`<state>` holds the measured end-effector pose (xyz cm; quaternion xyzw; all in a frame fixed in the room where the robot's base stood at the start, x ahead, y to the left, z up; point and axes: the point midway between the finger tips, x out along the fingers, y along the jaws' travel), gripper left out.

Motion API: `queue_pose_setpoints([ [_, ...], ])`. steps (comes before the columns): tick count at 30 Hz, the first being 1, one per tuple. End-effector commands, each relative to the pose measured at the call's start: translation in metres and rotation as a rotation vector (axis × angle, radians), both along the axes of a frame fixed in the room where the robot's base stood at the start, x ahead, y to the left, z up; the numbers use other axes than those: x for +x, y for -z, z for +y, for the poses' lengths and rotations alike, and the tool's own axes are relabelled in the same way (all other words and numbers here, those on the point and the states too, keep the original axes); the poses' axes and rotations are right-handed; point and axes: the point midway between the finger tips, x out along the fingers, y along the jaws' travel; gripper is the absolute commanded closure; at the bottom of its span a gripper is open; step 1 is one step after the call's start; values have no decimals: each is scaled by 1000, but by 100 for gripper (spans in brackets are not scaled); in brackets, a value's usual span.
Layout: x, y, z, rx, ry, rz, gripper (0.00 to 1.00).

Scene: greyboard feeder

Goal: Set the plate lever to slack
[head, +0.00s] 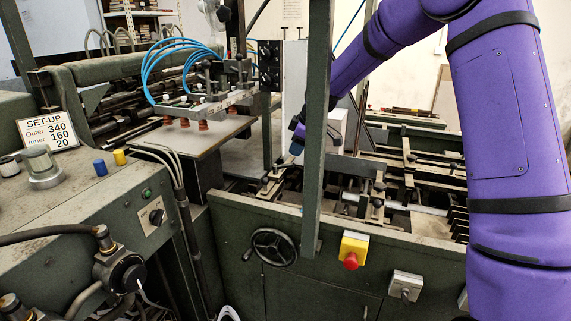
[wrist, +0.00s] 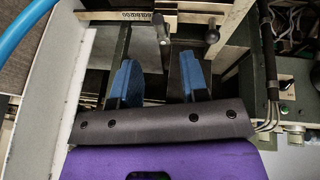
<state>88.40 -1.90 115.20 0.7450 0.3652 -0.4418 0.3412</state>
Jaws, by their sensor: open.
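In the wrist view a dark lever with a round knob (wrist: 161,38) stands in front of a pale numbered scale strip (wrist: 125,16). A second dark knob on a short stem (wrist: 211,36) is to its right. I cannot tell for certain which is the plate lever, nor read its setting. My gripper (wrist: 158,80) is open, its two blue fingers apart, with nothing seen held between them. The lever is beyond the fingertips, roughly in line with the gap, apparently untouched. In the head view my gripper (head: 297,139) is partly hidden by a green post.
The green upright post (head: 318,130) stands in front of my wrist. Blue hoses (head: 172,50) and a suction-cup bar (head: 210,105) are to the left. A handwheel (head: 273,246) and a red stop button on a yellow box (head: 352,252) are on the front panel.

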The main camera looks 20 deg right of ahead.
Motion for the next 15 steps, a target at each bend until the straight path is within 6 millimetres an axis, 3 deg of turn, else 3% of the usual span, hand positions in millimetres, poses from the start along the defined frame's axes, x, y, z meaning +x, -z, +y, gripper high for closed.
queue_pose_setpoints([
  [9,19,52,14,0,0,5,59],
  [15,27,73,20,1,1,3,59],
])
